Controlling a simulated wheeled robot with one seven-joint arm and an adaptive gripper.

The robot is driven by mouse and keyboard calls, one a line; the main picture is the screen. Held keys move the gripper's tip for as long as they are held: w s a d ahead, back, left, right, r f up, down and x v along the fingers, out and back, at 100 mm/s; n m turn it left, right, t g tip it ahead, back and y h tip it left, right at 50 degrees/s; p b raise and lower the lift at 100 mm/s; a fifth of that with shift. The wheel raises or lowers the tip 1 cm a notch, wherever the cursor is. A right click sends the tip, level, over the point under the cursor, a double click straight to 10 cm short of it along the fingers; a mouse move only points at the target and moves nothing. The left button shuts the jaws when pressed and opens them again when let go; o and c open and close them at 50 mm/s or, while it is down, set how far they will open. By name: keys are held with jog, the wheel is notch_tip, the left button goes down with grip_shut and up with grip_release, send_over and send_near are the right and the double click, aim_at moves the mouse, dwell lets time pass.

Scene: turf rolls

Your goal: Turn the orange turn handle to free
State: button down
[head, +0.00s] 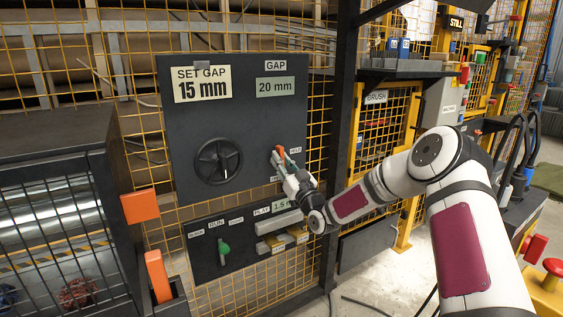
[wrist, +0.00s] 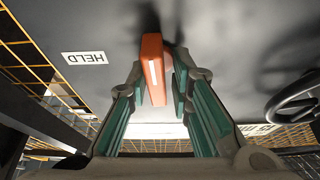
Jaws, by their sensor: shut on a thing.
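The orange turn handle (head: 281,153) sits on the dark panel (head: 240,120), right of the black handwheel. My gripper (head: 284,161) reaches it from the lower right and covers part of it. In the wrist view the handle (wrist: 152,62) stands between the green-padded fingers of my gripper (wrist: 158,78), which are shut on it. A HELD label (head: 295,150) is just right of the handle and shows upside down in the wrist view (wrist: 84,57). Another small label below the handle is mostly hidden by my gripper, and I cannot read it.
The black handwheel (head: 218,161) is left of the handle. Signs above read SET GAP 15 mm (head: 202,84) and GAP 20 mm (head: 275,87). A dark post (head: 343,130) stands close to my wrist.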

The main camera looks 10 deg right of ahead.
jog(key=shift+w+d+r, duration=0.1)
jog(key=shift+d+r, duration=0.15)
jog(key=shift+d, duration=0.3)
jog(key=c, duration=1.6)
grip_release()
jog(key=shift+a+f, duration=0.2)
jog(key=shift+a, duration=0.1)
jog(key=v, duration=1.2)
